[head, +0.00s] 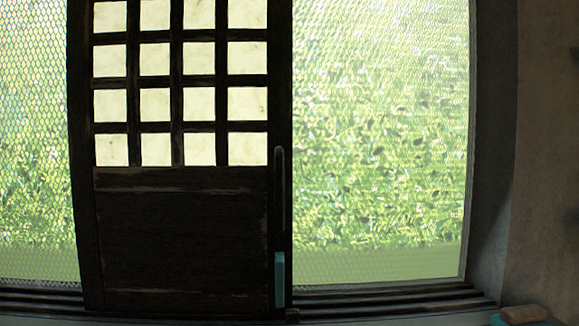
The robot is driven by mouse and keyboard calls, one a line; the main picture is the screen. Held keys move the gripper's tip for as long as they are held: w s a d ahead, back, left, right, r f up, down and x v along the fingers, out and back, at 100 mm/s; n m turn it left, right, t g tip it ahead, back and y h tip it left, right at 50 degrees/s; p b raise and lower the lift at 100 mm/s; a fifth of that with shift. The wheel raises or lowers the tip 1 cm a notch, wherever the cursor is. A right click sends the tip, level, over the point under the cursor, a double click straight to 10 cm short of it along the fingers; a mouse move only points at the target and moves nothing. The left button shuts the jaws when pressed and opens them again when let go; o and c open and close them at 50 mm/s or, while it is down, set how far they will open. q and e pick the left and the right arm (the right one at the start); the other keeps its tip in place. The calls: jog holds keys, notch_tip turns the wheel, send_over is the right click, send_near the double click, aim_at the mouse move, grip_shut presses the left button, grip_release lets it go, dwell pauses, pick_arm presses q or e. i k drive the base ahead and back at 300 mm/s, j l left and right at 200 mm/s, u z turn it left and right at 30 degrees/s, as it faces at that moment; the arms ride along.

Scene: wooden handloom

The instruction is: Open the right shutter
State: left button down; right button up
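A dark wooden shutter (185,235) stands upright in the window, left of the middle of the head view. Its upper part is a lattice with pale panes, and its lower part is a solid panel. A slim dark upright handle (280,190) is on its right edge. A teal upright piece (280,279) shows below the handle on the same edge. Only this one shutter is in view, so I cannot tell for certain whether it is the right shutter. Uncovered window shows on both sides of it. Neither of my grippers is in view.
Mesh (35,140) covers the window opening, with greenery behind it. Dark sill rails (400,297) run along the bottom. A plain wall (545,170) is at the right. A small brownish block (525,313) lies at the bottom right, with something teal beside it.

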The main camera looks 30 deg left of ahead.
aim_at(179, 111)
jog(key=u, duration=1.45)
